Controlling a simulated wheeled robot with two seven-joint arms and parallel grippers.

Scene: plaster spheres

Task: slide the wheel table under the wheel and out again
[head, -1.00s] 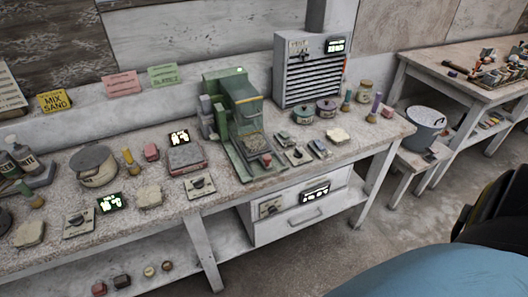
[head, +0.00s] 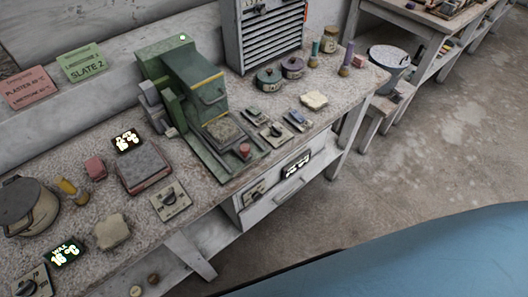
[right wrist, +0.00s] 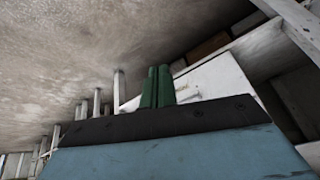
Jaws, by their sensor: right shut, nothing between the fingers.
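The green grinding machine (head: 205,87) stands on the workbench, upright. Its wheel table (head: 222,132) is a flat grey plate at the front of the green base, with a red knob (head: 245,150) at the near end. The wheel itself cannot be made out; the green housing stands above and behind the plate. My right gripper (right wrist: 158,70) shows in the right wrist view as two green fingers, shut together and empty, apart from the machine. The machine does not show clearly in that view. My left gripper is in neither view.
The bench (head: 300,130) carries a scale (head: 145,167), a switch plate (head: 171,200), lidded pots (head: 268,78) and a louvred cabinet (head: 265,35). A drawer unit (head: 285,185) hangs below. A bucket (head: 388,68) stands at right. Open floor (head: 440,150) lies in front.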

